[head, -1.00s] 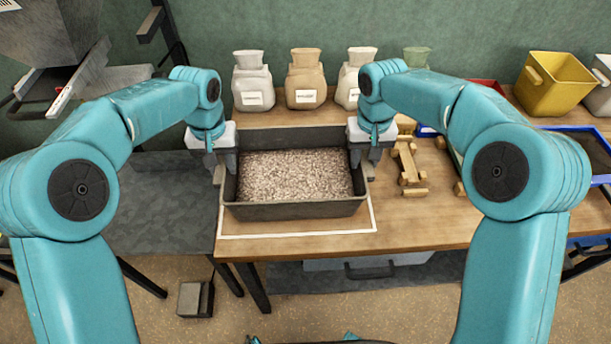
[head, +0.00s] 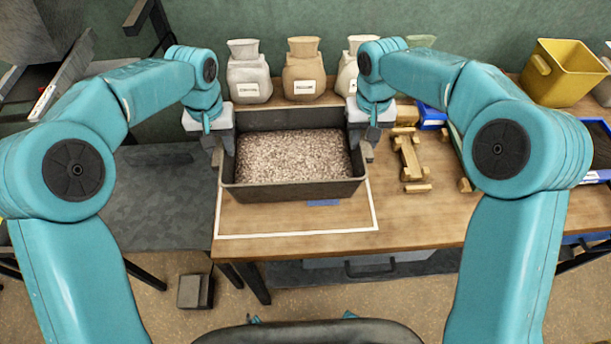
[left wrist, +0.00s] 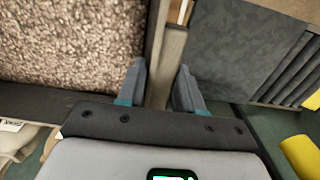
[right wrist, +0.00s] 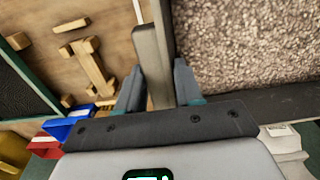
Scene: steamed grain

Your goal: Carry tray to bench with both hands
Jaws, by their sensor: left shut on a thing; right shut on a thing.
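The dark tray (head: 300,191), filled with brownish-grey grain (head: 295,158), is over the wooden table top (head: 420,225). My left gripper (head: 222,148) is shut on the tray's left handle; the left wrist view shows its fingers (left wrist: 161,75) on either side of the handle bar (left wrist: 166,55). My right gripper (head: 366,143) is shut on the right handle; the right wrist view shows its fingers (right wrist: 156,78) on either side of that handle bar (right wrist: 149,50). The tray looks about level and seems raised off the wood. Its underside is hidden.
A white outline (head: 300,234) and a blue mark (head: 323,202) lie in front of the tray. Several sacks (head: 303,70) stand behind it. Wooden pieces (head: 410,158) lie to the right, near a yellow bin (head: 560,72). A dark grey surface (head: 165,205) adjoins on the left.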

